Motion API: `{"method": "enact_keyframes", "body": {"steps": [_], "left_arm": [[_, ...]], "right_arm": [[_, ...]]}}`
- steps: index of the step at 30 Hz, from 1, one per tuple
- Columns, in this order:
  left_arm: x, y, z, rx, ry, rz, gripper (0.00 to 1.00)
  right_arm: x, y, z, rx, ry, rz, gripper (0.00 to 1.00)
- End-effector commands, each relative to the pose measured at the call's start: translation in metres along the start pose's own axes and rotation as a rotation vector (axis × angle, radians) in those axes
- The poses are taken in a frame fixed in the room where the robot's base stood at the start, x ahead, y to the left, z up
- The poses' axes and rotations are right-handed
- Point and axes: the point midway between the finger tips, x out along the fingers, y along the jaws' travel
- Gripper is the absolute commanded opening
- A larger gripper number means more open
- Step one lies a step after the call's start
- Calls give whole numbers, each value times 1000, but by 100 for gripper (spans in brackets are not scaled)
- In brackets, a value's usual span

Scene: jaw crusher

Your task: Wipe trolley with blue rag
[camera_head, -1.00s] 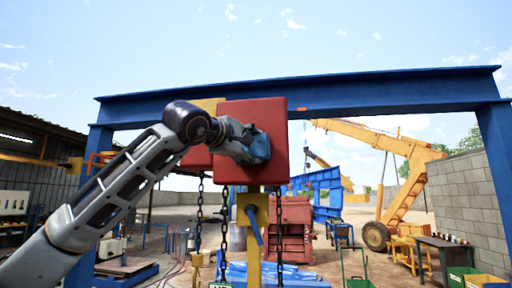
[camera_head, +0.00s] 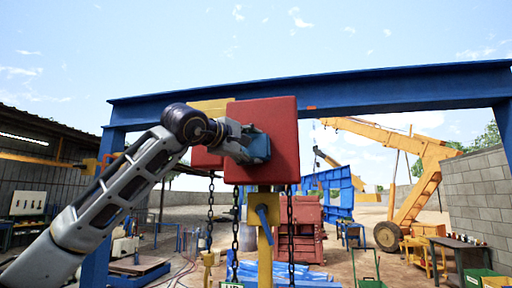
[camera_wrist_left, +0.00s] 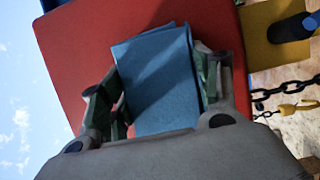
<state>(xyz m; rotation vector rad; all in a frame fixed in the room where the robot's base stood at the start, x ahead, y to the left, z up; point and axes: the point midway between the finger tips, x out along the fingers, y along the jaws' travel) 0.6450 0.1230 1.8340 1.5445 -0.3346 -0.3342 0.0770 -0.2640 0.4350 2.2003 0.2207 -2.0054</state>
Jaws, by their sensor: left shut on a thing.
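The trolley looks like a red block (camera_head: 276,112) with a yellow part behind it, up at the blue overhead beam; chains hang below it. My left gripper (camera_head: 258,147) is at the left part of the red face in the head view. The blue rag (camera_wrist_left: 160,82) shows in the left wrist view as a flat blue piece between the two fingers of my left gripper (camera_wrist_left: 160,100), which is shut on it. The rag lies against or very close to the red face; exact contact cannot be told. My right gripper is in neither view.
The blue beam (camera_head: 400,94) spans above the yard on blue posts. Chains (camera_head: 290,235) and a yellow post with a blue handle (camera_head: 264,217) hang or stand below the trolley. A yellow crane (camera_head: 424,170) and a workbench (camera_head: 458,246) stand at the right.

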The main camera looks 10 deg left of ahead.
Motion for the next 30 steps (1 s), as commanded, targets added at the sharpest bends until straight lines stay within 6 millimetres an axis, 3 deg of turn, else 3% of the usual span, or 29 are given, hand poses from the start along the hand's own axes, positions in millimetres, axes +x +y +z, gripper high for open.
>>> {"method": "enact_keyframes", "body": {"steps": [9,30], "left_arm": [[-7,-1,-16,-2,2,-1,43],[-11,0,-27,-1,1,-1,43]], "right_arm": [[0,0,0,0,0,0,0],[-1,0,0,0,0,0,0]]}}
